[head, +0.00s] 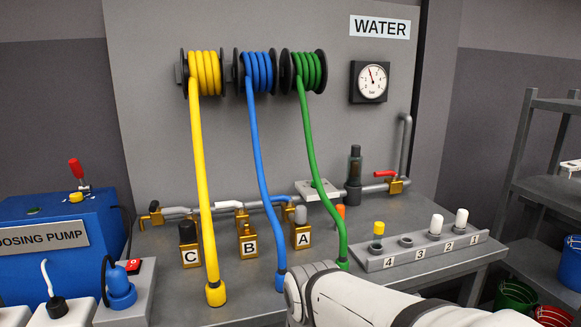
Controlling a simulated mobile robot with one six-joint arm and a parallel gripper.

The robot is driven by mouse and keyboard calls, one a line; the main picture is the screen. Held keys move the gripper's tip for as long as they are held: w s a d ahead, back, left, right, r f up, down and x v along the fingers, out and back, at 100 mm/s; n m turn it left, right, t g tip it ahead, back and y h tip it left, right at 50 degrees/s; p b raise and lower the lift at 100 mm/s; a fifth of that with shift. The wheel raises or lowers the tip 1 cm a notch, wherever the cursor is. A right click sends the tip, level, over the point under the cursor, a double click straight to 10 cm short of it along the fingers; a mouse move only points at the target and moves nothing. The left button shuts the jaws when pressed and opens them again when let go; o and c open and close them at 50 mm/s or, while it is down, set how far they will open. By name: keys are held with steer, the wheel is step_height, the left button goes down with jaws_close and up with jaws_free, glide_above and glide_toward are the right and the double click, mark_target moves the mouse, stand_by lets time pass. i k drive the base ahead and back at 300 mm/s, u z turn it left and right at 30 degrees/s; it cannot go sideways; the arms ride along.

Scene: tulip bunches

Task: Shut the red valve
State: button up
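The red valve is a brass valve body (398,186) with a red lever handle (384,174), at the right end of the grey pipe on the back of the bench. The red handle points left, roughly in line with the horizontal pipe. A white part of my arm comes in from the lower right and ends near the bottom middle, in front of the bench and well short of the valve. My gripper's fingers do not show. Another red lever (76,168) stands up on the blue dosing pump (60,225) at the left.
Yellow (203,190), blue (258,170) and green (308,150) hoses hang from wall reels across the bench. A dark cylinder (354,175) stands just left of the valve. A numbered grey rack (420,252) lies in front of it. Shelves (545,150) stand at right.

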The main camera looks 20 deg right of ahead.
mark_target(384, 173)
steer(key=u, duration=0.1)
steer(key=k, duration=0.9)
steer(key=z, duration=0.85)
steer(key=i, duration=1)
steer(key=z, duration=0.05)
